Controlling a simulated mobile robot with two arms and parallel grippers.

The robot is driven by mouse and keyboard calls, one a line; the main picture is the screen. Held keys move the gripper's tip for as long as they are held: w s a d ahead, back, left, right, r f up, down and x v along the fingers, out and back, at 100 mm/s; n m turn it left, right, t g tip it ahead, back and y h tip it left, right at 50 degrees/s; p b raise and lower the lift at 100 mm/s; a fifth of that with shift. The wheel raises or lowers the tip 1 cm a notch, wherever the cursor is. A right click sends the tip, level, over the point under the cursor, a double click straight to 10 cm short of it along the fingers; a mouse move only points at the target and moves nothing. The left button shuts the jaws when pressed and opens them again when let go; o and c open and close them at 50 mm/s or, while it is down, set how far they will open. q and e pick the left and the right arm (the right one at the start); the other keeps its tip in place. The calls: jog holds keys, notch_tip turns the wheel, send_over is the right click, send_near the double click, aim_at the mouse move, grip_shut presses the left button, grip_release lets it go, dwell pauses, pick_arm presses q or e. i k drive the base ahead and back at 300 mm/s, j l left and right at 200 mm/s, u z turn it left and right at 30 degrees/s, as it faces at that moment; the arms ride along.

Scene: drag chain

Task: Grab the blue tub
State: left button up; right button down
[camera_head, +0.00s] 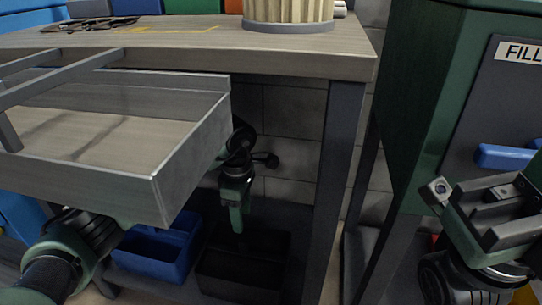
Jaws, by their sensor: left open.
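The blue tub (155,256) sits low under the workbench, partly hidden by the open drawer and my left arm. My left gripper (238,222) points down below the drawer's right corner. It is open and appears empty, to the right of the blue tub and in front of or above a black tub (240,270). I cannot tell its exact height over the black tub. My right gripper (490,215) is at the right edge, far from the tubs; its jaw gap is unclear.
The open metal drawer (85,185) juts out above the blue tub. The workbench (300,60) carries a ribbed beige container (288,12) and dark tools (90,24). A bench leg (333,180) stands right of the tubs. A green cabinet (430,100) with a blue handle stands at right.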

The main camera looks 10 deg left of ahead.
aim_at(168, 255)
jog(key=k, duration=1)
